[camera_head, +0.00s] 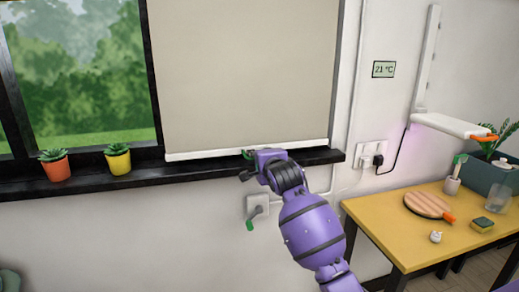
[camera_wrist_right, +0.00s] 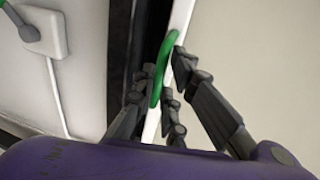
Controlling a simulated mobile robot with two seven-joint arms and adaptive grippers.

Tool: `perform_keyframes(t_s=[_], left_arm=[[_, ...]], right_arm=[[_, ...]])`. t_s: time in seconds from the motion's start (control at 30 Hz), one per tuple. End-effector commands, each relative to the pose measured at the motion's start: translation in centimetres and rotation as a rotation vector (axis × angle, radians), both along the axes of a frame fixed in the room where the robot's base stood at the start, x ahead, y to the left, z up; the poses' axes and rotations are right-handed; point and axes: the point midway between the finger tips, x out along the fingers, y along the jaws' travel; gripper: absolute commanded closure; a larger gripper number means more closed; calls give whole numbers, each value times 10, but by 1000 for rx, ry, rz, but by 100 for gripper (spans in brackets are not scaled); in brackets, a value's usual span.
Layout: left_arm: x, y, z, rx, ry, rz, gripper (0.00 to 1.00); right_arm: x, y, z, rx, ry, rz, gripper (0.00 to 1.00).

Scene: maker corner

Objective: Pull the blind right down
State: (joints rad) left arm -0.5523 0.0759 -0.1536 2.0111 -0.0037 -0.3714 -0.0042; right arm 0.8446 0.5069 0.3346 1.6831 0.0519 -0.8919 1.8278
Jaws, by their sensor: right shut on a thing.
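The beige blind (camera_head: 245,70) hangs over the right-hand window, and its white bottom bar (camera_head: 215,152) is just above the dark window sill (camera_head: 200,170). A green pull (camera_wrist_right: 162,75) is on the bar, and my right gripper (camera_wrist_right: 165,85) is shut on it in the right wrist view. In the head view my right gripper (camera_head: 250,165) is at the bar, and it hides most of the green pull (camera_head: 247,154). My left gripper is not in view.
Two potted succulents, orange (camera_head: 55,168) and yellow (camera_head: 119,161), stand on the sill at left. A wall switch with a green-tipped lever (camera_head: 254,213) is below the sill. A yellow table (camera_head: 385,222) with several items stands at right.

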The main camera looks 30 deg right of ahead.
Motion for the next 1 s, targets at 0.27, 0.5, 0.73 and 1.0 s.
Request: perform_keyframes(t_s=[0.27, 0.5, 0.73, 1.0], left_arm=[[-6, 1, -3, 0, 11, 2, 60], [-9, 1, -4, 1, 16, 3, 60], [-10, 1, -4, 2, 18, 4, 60], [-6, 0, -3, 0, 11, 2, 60]], right_arm=[[-1, -1, -12, 11, 17, -2, 100], [-1, 0, -16, 13, 22, -2, 75], [0, 0, -13, 8, 17, -2, 73], [-3, 1, -9, 6, 12, 0, 73]])
